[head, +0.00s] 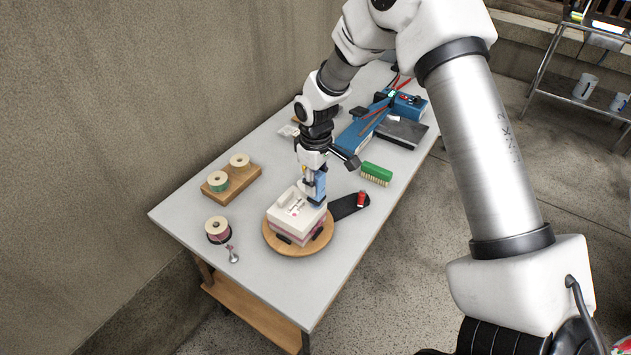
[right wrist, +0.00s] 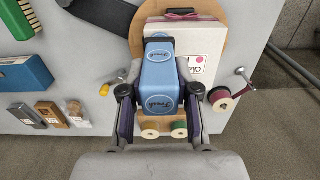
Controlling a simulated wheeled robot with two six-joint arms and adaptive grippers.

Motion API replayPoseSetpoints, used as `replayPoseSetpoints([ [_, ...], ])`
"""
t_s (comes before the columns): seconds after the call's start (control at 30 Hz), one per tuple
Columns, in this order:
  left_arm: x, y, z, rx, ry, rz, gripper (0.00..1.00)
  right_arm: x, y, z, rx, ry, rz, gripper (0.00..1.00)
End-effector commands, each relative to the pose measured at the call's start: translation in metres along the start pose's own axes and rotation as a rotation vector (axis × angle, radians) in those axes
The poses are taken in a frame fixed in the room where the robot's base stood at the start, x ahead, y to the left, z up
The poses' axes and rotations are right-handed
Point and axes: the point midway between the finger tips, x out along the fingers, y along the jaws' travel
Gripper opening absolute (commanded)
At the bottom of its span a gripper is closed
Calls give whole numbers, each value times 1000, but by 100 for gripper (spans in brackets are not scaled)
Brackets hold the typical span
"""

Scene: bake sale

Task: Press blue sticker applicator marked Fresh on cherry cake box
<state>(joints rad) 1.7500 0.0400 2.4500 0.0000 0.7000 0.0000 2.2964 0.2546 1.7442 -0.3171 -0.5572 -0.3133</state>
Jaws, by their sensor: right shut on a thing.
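The blue sticker applicator (right wrist: 159,72), marked Fresh, is held upright between the two fingers of my right gripper (right wrist: 160,96). In the head view the applicator (head: 320,188) is at the far right edge of the white cake box (head: 290,232), and my right gripper (head: 312,176) is above it. In the right wrist view the box (right wrist: 208,38) lies beneath and beside the applicator, with a partly covered label (right wrist: 198,64) showing a pink dot. I cannot tell whether the applicator touches the box top. My left gripper is out of view.
The box sits on a round wooden board (head: 270,240). A black mat (head: 343,210) with a small red item (head: 361,199) is to its right. A green brush (head: 377,173), a spool rack (head: 240,183), a pink spool (head: 217,229) and a blue machine (head: 360,133) surround it.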

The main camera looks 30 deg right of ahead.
Motion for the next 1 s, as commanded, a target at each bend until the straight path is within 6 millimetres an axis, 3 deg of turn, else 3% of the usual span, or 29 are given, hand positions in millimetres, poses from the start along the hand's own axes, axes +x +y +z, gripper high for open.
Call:
replayPoseSetpoints([
  [0.03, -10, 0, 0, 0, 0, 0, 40, -11, 0, 0, 0, 1, 0, 0],
  [0.47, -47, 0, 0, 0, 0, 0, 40, -51, 0, 0, 0, 1, 0, 0],
  [1.0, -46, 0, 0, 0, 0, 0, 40, -50, 0, -1, 1, 1, 1, 0],
])
